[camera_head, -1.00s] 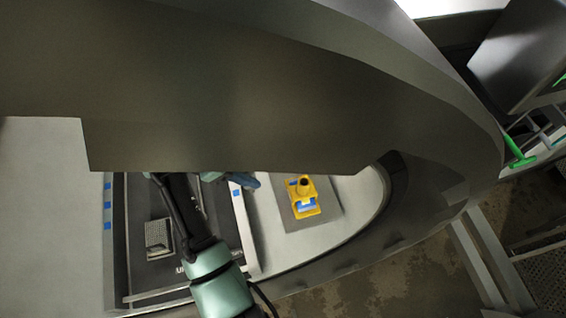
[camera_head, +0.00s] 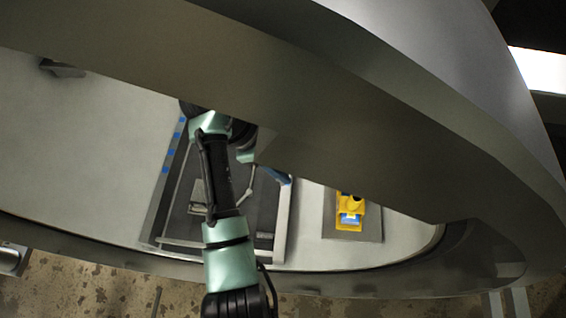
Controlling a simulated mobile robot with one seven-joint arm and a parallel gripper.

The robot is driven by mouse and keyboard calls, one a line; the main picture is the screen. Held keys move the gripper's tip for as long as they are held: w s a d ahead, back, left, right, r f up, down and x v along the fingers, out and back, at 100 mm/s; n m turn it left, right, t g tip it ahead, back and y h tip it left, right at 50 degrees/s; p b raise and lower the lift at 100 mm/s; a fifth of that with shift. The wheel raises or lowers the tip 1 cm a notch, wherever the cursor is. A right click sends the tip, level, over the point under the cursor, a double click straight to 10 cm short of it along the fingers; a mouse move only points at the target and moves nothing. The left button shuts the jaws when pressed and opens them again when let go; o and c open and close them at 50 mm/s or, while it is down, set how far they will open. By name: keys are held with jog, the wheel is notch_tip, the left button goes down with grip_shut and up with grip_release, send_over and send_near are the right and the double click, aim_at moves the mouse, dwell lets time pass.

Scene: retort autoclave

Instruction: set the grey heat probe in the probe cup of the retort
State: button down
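A yellow holder (camera_head: 347,222) with a blue label and a dark opening on top stands on a grey plate to the right inside the retort; it looks like the probe cup. My arm reaches in over the dark tray. The end of my arm, with my gripper (camera_head: 250,156), is partly hidden by the retort's wall edge, and its fingers cannot be made out. A thin grey rod (camera_head: 250,186) shows just below it; I cannot tell whether it is the heat probe or whether it is held.
A dark tray (camera_head: 151,224) with blue marks on its left rim lies under my arm. The retort's thick curved wall (camera_head: 330,105) crosses above and covers part of the interior. The pale floor (camera_head: 95,150) on the left is mostly clear.

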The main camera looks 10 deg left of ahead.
jog(key=shift+r+p, duration=3.25)
jog(key=shift+p, duration=0.7)
jog(key=shift+f, duration=0.1)
jog(key=shift+w+d+m, duration=0.15)
jog(key=shift+d+m, duration=0.2)
jog(key=shift+m, duration=0.05)
jog(key=s+d+f+m+g+y+b, duration=0.1)
jog(key=d+f+m+g+y+b, duration=0.15)
jog(key=d+m+g, duration=0.5)
jog(key=s+a+f+m+t+y+b, duration=0.1)
jog(key=s+a+f+m+y+b, duration=0.1)
jog(key=s+f+m, duration=0.4)
jog(key=shift+s+a+m+y+b, duration=0.25)
jog(key=shift+a+m+y, duration=0.55)
jog(key=shift+m, duration=1.25)
jog(key=shift+w, duration=0.1)
